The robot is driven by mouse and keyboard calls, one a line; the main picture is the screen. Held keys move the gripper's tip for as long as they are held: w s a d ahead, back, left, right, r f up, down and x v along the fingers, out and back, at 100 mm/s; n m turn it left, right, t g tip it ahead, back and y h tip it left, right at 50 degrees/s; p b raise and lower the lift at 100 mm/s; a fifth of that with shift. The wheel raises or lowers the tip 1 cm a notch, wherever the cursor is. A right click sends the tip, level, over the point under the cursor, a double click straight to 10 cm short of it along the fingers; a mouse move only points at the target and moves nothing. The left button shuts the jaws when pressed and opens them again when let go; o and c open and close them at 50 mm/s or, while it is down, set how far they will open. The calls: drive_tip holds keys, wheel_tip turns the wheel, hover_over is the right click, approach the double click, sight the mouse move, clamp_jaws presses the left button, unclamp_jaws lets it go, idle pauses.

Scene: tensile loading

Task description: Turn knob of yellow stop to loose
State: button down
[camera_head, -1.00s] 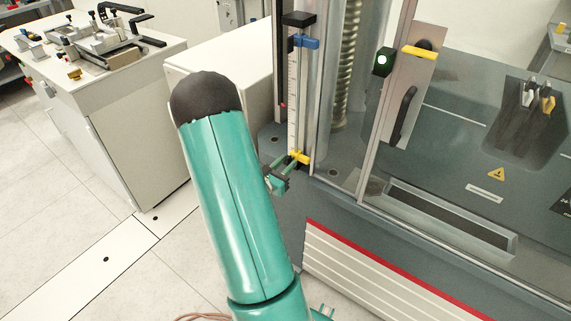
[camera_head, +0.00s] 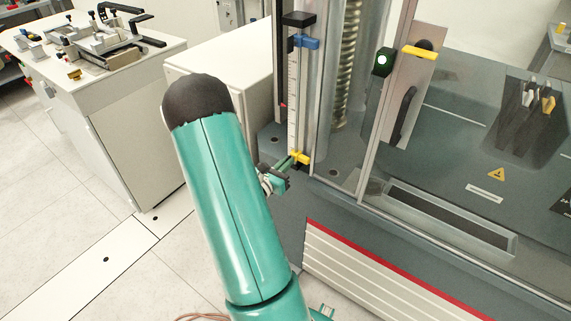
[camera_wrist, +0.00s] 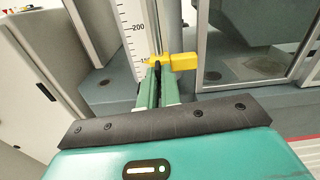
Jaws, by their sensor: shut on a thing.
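The yellow stop (camera_head: 300,157) sits low on the vertical scale rail of the testing machine. In the wrist view the yellow stop (camera_wrist: 182,62) lies just beyond my fingertips, with a dark knob (camera_wrist: 155,64) at its near side. My gripper (camera_head: 290,163) reaches the stop from the lower left. In the wrist view my gripper (camera_wrist: 158,72) has its two green fingers close together around the knob, shut on it. The fingertips partly hide the knob, so its turned position cannot be told.
A blue stop (camera_head: 306,42) sits higher on the same rail. The scale (camera_wrist: 133,30) stands just left of my fingers. The machine's clear door with a black handle (camera_head: 405,115) is to the right. A white cabinet (camera_head: 235,85) stands behind my arm.

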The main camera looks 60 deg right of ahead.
drive_tip(key=shift+w+f+n, duration=0.1)
drive_tip(key=shift+f+n, duration=0.05)
drive_tip(key=shift+n, duration=4.1)
drive_tip(key=shift+w+f+n, duration=0.1)
drive_tip(key=shift+n, duration=4.15)
drive_tip(key=c, duration=1.6)
unclamp_jaws()
drive_tip(key=shift+a, duration=0.1)
drive_tip(key=w+a, duration=0.2)
drive_tip(key=a, duration=1.1)
drive_tip(key=shift+a, duration=0.2)
